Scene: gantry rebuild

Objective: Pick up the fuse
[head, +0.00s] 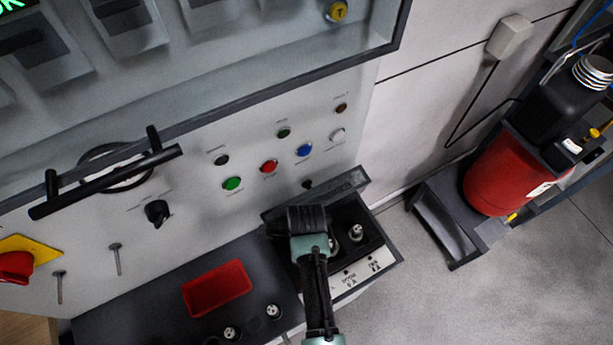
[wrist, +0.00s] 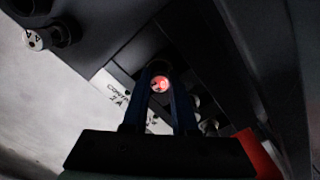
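In the wrist view, a fuse with a small red-lit round face (wrist: 160,84) sits between the two blue fingers of my gripper (wrist: 159,98). The fingers stand close on both sides of its dark body. I cannot tell whether they press on it. A label reading "CONTROL 2A" lies beside it. Another fuse with a pale face (wrist: 36,39) is at the upper left. In the head view, my gripper (head: 308,220) is over the left end of the dark fuse holder box (head: 392,254) and hides what is under it.
A red tray (head: 217,288) lies on the dark shelf left of my arm, with several round fuse-like parts (head: 273,311) in front of it. The panel with buttons (head: 269,166) rises behind. A red canister (head: 500,176) stands at right; bare floor lies before it.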

